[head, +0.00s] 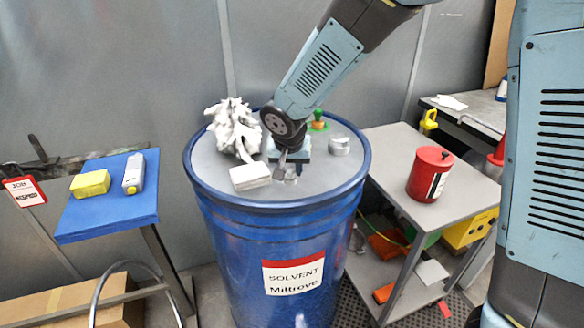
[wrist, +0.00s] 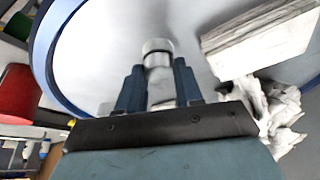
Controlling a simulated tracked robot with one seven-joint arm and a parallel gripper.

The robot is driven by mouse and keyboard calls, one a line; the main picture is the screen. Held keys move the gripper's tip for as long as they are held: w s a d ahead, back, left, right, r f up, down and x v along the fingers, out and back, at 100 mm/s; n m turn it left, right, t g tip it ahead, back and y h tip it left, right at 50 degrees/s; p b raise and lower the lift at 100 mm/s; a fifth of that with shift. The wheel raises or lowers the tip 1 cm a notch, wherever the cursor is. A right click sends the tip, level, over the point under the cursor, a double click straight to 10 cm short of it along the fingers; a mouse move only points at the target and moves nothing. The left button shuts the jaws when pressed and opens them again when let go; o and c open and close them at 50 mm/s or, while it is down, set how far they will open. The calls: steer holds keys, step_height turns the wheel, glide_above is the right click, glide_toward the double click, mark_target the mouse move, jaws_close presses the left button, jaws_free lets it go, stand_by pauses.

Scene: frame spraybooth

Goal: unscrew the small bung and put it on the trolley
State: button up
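The blue drum (head: 265,250) stands upright in the middle of the head view, with a grey lid (head: 215,165). My gripper (head: 283,163) points down, low over the lid near its front middle. In the wrist view its two blue fingers (wrist: 159,85) stand either side of a silver stepped piece, the small bung (wrist: 158,47), with no clear gap at its sides. I cannot tell whether the bung is still seated in the lid. The grey trolley (head: 392,150) stands right of the drum, with a red can (head: 430,174) on its top.
A crumpled white rag (head: 234,130) and a white block (head: 250,176) lie on the lid, left of my gripper. A silver cap (head: 339,146) and a green-and-orange item (head: 318,121) are to its right. A blue stand (head: 110,210) is at left. The trolley's back left top is clear.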

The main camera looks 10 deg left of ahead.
steer(key=c, duration=0.4)
steer(key=shift+o, duration=0.2)
steer(key=shift+d+n+g+y, duration=0.15)
steer(key=shift+n+y, duration=0.25)
steer(key=shift+n, duration=0.7)
steer(key=shift+n+g+y, duration=0.15)
steer(key=shift+n+y, duration=0.25)
steer(key=shift+n, duration=0.7)
steer(key=shift+w+n, duration=0.1)
steer(key=shift+n, duration=0.2)
steer(key=shift+d+n+g+y, duration=0.1)
steer(key=shift+n+g+y, duration=0.55)
steer(key=shift+n, duration=1.35)
steer(key=shift+w+n, duration=0.1)
steer(key=shift+n, duration=0.2)
steer(key=shift+n+g+y, duration=0.25)
steer(key=shift+n+g, duration=0.1)
steer(key=shift+n, duration=0.45)
steer(key=shift+n+g, duration=0.4)
steer(key=shift+n, duration=0.8)
